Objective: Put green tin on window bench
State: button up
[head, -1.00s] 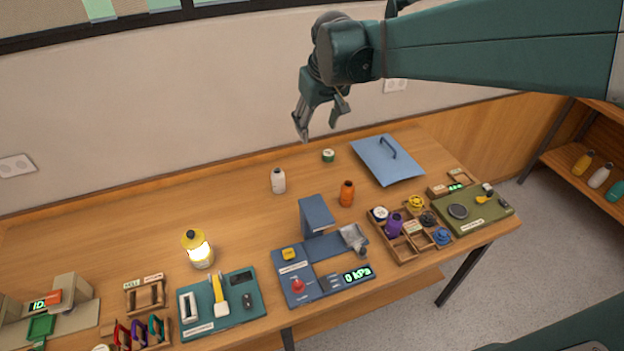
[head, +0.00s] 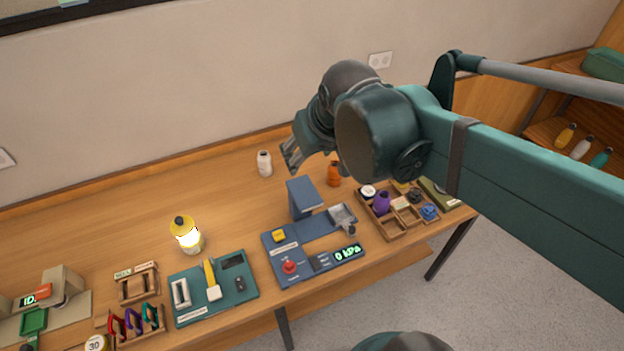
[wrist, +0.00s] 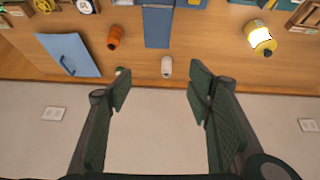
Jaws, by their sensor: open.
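The green tin (wrist: 120,70) shows in the wrist view as a small green and pale shape at the bench's wall-side edge, partly hidden behind the left finger. In the head view it is hidden behind my arm and gripper. My gripper (head: 291,158) is open and empty, held in the air above the back of the wooden workbench (head: 120,225). In the wrist view, my gripper (wrist: 158,88) has its fingers wide apart, with the tin beyond and apart from them. I cannot pick out a separate window bench; a window edge (head: 60,12) shows at the top left.
A white bottle (head: 265,163) and an orange bottle (head: 334,174) stand near the gripper. A blue upright block (head: 304,197) and a divided wooden tray (head: 405,228) are in front. A blue lid-like panel (wrist: 70,54) lies near the tin. The bench's back left is clear.

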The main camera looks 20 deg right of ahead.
jog(key=s+a+f+t, duration=0.1)
jog(key=s+f, duration=0.2)
jog(key=s, duration=0.3)
jog(key=shift+s+a+f, duration=0.15)
jog(key=shift+s+a, duration=0.05)
jog(key=shift+a, duration=0.1)
notch_tip(320, 180, down, 5)
jog(key=b, duration=0.5)
jog(key=shift+f, duration=0.15)
dwell(1.1)
